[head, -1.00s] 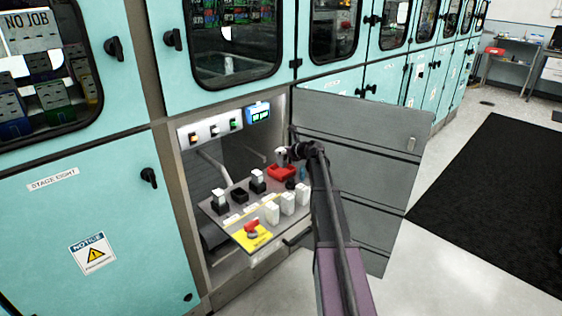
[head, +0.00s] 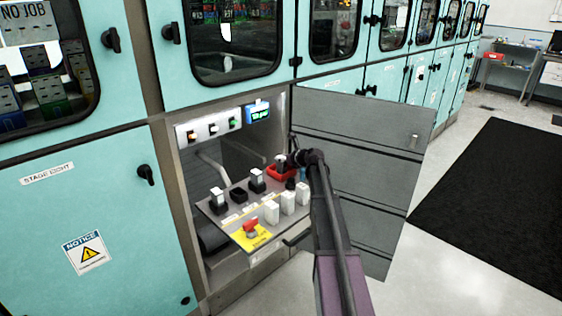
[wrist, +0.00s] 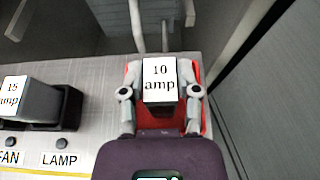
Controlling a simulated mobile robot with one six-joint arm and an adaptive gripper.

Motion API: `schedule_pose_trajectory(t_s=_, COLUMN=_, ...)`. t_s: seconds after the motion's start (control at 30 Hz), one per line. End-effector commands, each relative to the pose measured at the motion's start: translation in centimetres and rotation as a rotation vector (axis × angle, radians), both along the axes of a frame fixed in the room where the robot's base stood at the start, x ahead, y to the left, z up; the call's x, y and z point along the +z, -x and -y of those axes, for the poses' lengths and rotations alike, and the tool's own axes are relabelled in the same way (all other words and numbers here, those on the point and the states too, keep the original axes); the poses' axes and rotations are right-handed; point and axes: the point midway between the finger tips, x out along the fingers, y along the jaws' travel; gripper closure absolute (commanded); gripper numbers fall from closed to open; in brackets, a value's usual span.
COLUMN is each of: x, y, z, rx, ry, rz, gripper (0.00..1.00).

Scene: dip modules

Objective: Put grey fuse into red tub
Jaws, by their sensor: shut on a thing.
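My gripper (wrist: 160,105) is shut on the grey fuse (wrist: 162,112), which has a white "10 amp" label on top. Its fingers grip the fuse on the left and right sides. The red tub (wrist: 205,112) surrounds the fuse and fingertips in the wrist view. In the head view the red tub (head: 282,173) sits at the far right of the panel shelf, with my gripper (head: 284,161) and the fuse low over or inside it. Whether the fuse touches the tub floor is hidden.
Another fuse marked "15 amp" (wrist: 28,100) stands left of the tub, near the FAN and LAMP labels. White blocks (head: 287,203) and a red switch on a yellow plate (head: 250,232) are nearer. An open grey door (head: 360,180) stands at the right.

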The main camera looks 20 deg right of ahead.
Motion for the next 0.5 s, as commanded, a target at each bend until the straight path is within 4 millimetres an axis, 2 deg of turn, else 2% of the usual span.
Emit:
schedule_pose_trajectory(t_s=0.33, x=-0.4, y=-0.01, z=0.0, rx=0.0, ry=0.0, rz=0.0, gripper=1.0)
schedule_pose_trajectory(t_s=0.37, x=-0.27, y=-0.01, z=0.0, rx=0.0, ry=0.0, rz=0.0, gripper=0.49)
schedule_pose_trajectory(t_s=0.43, x=-0.25, y=0.0, z=-0.01, rx=0.0, ry=0.0, rz=0.0, gripper=0.28)
schedule_pose_trajectory(t_s=0.47, x=-0.25, y=0.0, z=-0.01, rx=0.0, ry=0.0, rz=0.0, gripper=0.24)
schedule_pose_trajectory(t_s=0.5, x=-0.25, y=0.0, z=-0.01, rx=0.0, ry=0.0, rz=0.0, gripper=0.24)
